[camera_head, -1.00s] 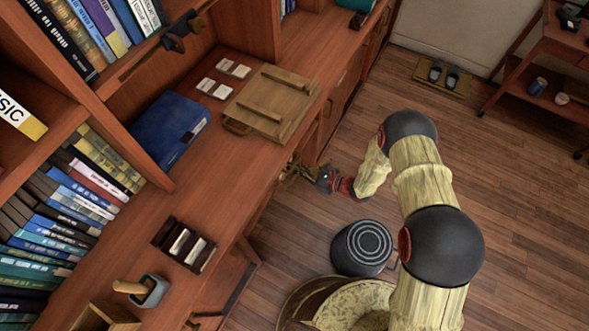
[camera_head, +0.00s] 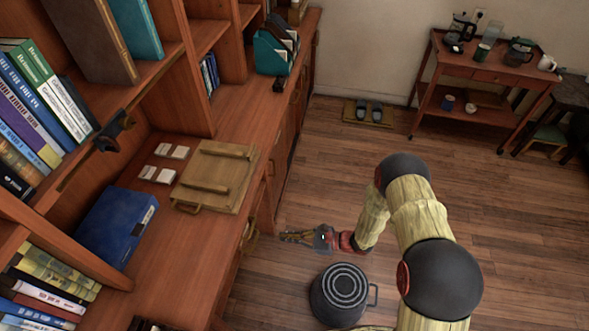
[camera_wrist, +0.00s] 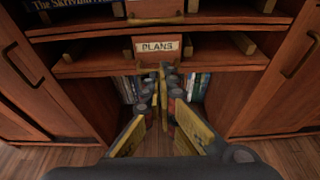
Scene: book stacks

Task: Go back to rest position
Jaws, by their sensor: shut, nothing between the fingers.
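My gripper (camera_head: 285,237) is over the wooden floor in the head view, to the right of the desk cabinet's front and above and left of a dark ridged bin. Its fingers are together and nothing is between them. In the wrist view the closed yellow-and-grey fingers (camera_wrist: 163,72) point at a wooden cabinet with a box labelled PLANS (camera_wrist: 157,46) on its shelf. My arm bends down from the right of the head view to the gripper.
The dark bin (camera_head: 339,294) stands on the floor below my gripper. The desk (camera_head: 180,251) with a wooden board (camera_head: 215,177) and blue binder (camera_head: 115,226) is at left. A red cart (camera_head: 482,75) stands at the back right. Floor between is clear.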

